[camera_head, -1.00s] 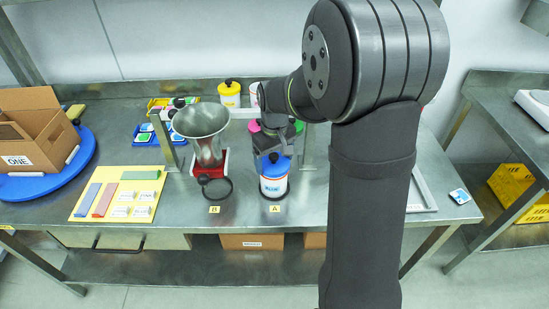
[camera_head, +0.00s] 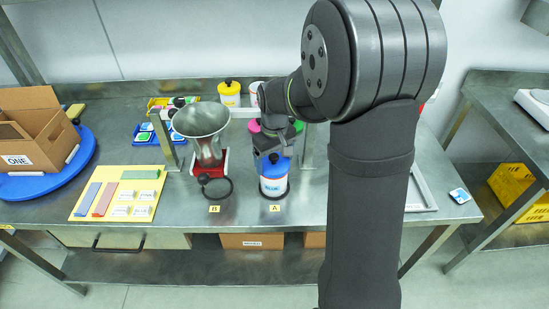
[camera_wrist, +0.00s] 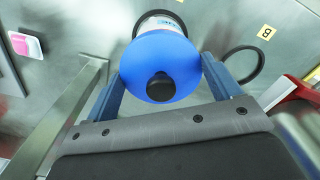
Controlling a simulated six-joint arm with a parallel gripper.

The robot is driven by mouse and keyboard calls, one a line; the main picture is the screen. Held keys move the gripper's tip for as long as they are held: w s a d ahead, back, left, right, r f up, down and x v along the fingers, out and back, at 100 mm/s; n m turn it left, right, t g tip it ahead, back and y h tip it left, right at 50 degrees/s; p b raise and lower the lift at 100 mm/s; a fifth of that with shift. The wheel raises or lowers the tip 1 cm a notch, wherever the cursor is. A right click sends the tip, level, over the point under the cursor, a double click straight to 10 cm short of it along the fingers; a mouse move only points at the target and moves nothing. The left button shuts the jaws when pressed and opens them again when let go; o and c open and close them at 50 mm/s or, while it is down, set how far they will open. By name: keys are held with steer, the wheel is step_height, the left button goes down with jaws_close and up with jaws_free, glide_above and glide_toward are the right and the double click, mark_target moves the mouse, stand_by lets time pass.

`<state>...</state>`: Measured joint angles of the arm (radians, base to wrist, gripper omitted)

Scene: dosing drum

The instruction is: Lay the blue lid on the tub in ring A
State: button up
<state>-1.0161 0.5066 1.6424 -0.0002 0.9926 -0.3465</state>
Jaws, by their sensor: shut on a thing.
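The white tub (camera_head: 273,186) with a blue label stands upright inside ring A (camera_head: 264,194), in front of the stand. The blue lid (camera_head: 275,167) is over the tub's top, and I cannot tell whether it rests on the rim or is just above it. In the wrist view the blue lid (camera_wrist: 150,55) with its black knob covers most of the tub (camera_wrist: 163,22). My gripper (camera_wrist: 162,70) is shut on the lid, one finger on each side.
Ring B (camera_head: 217,188) is empty, left of the tub. A metal funnel (camera_head: 202,121) on a red base stands behind it. The stand's post (camera_head: 308,146) is close on the right. A yellow board (camera_head: 118,196) with blocks lies at the left.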

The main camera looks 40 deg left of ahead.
steer(key=shift+f, duration=0.15)
stand_by(0.3)
steer(key=o, duration=0.9)
steer(key=shift+c, duration=0.2)
steer(key=shift+r, duration=3.5)
steer(key=shift+f, duration=3.2)
steer(key=shift+r, duration=0.1)
